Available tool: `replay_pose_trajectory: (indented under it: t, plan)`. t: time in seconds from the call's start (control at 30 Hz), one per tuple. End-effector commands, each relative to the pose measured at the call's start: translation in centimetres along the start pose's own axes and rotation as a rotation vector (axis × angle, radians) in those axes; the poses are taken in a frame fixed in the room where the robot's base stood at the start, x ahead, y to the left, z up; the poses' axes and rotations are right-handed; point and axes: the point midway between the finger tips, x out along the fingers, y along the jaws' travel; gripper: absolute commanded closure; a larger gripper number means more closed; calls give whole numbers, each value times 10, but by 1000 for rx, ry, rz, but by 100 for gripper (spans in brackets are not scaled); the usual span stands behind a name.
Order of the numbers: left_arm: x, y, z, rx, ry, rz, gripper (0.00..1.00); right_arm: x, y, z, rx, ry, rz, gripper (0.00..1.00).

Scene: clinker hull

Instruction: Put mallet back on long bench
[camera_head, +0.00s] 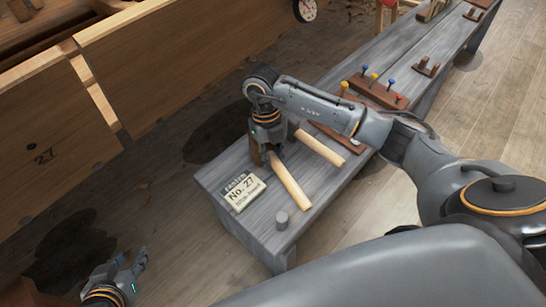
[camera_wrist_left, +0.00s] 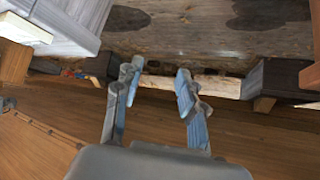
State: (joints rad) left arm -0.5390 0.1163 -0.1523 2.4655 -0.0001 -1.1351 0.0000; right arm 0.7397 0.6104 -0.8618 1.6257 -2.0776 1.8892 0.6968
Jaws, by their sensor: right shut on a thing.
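My right gripper (camera_head: 270,150) is over the near end of the long grey bench (camera_head: 225,180), its fingers pointing down, shut on the mallet. The mallet's pale wooden handle (camera_head: 291,184) slants away from the fingers toward the front right, over the bench top. A brown block, seemingly its head (camera_head: 255,152), shows beside the fingers and is partly hidden by them. I cannot tell whether the mallet touches the bench. My left gripper (camera_head: 138,262) is low at the bottom left, away from the bench. In the left wrist view its fingers (camera_wrist_left: 158,85) are apart and empty.
A second pale handle (camera_head: 320,147) lies just behind the mallet. A "No. 27" card (camera_head: 240,191) and a small grey peg (camera_head: 282,220) are at the bench's near end. A rack with coloured knobs (camera_head: 378,92) stands further along. The planked hull (camera_head: 60,150) rises at left.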

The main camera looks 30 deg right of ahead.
Motion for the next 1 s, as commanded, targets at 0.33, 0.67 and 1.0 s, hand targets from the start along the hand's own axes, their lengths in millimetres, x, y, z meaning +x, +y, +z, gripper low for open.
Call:
replay_pose_trajectory:
  t: [0.33, 0.67, 1.0]
  plan:
    - [1, 0, -3, 0, 16, 0, 60, 1, 0, 1, 0, -1, 0, 100]
    - [2, 1, -9, 0, 49, 2, 60, 3, 0, 1, 0, -1, 0, 100]
    - [3, 2, -20, 2, 90, 3, 60, 5, 0, 2, 0, -1, 0, 100]
